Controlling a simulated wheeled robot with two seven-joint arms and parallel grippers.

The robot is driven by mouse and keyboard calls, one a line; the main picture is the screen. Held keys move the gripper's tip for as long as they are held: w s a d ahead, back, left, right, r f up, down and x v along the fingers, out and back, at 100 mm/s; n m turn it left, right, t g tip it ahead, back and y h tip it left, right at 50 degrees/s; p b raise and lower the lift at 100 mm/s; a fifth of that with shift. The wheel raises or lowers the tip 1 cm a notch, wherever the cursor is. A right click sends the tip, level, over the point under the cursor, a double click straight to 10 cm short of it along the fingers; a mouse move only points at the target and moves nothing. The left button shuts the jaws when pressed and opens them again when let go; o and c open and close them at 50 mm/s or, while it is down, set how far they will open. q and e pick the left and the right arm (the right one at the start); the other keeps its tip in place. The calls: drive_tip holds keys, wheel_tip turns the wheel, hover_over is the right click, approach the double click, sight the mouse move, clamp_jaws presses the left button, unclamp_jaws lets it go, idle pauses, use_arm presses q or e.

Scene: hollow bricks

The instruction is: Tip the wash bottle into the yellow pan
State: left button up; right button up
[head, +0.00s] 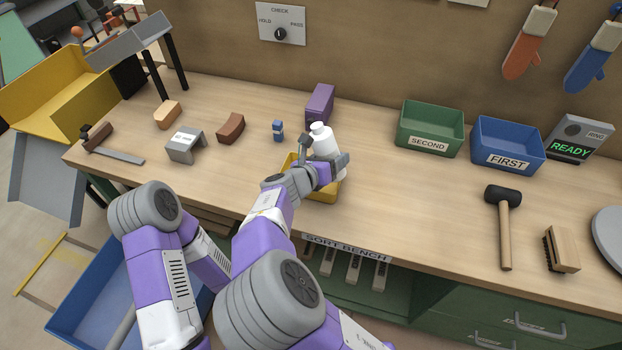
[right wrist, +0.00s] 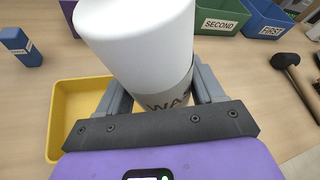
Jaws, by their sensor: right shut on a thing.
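The white wash bottle (head: 323,138) is held in my right gripper (head: 325,157), its cap up and leaning slightly left in the head view. In the right wrist view the bottle (right wrist: 140,45) fills the space between the jaws (right wrist: 162,88), and part of its label shows. The yellow pan (head: 326,196) is on the bench below and around the gripper, largely hidden by the hand and bottle. In the right wrist view the pan (right wrist: 62,120) looks empty where it shows, left of the bottle. My left gripper is out of view.
A purple block (head: 319,103) stands behind the bottle and a small blue bottle-like piece (head: 278,131) to its left. Green (head: 430,124) and blue (head: 507,140) bins stand to the right. A mallet (head: 503,225) lies farther right. Bench between pan and mallet is clear.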

drive_tip(key=shift+s+d+r+n+h+p, duration=0.15)
drive_tip(key=shift+s+d+n+h+p, duration=0.25)
drive_tip(key=shift+p, duration=1.05)
drive_tip(key=shift+d, duration=0.2)
drive_tip(key=shift+f, duration=0.2)
drive_tip(key=shift+s+d+r+n+g+p, duration=0.1)
drive_tip(key=shift+d+n+g+p, duration=0.3)
drive_tip(key=shift+p, duration=0.45)
drive_tip(key=shift+s+d+n+h+p, duration=0.1)
drive_tip(key=shift+n+h+p, duration=0.25)
drive_tip(key=shift+p, duration=0.3)
drive_tip(key=shift+f, duration=0.2)
